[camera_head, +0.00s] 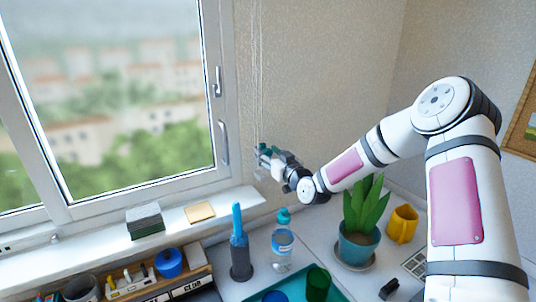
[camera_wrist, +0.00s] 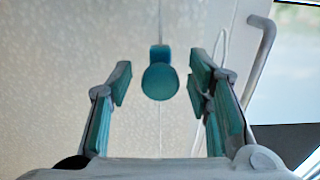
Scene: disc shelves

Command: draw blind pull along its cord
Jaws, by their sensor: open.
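The blind pull (camera_wrist: 160,78) is a teal rounded knob hanging on a thin pale cord (camera_wrist: 161,22) in the wrist view. It sits between and a little beyond the two teal-padded fingers of my gripper (camera_wrist: 160,85), which are spread wide with a gap on each side of the pull. In the head view my gripper (camera_head: 264,160) is by the wall just right of the window, at the cords (camera_head: 257,80) that hang down there. The pull itself is hard to make out from the gripper in the head view.
A window handle (camera_head: 217,82) is left of the cords. Below are the sill with a grey block (camera_head: 145,220), a bottle (camera_head: 283,245), a blue-topped grey holder (camera_head: 240,250), a potted plant (camera_head: 358,235) and a yellow mug (camera_head: 403,224). The wall above my gripper is clear.

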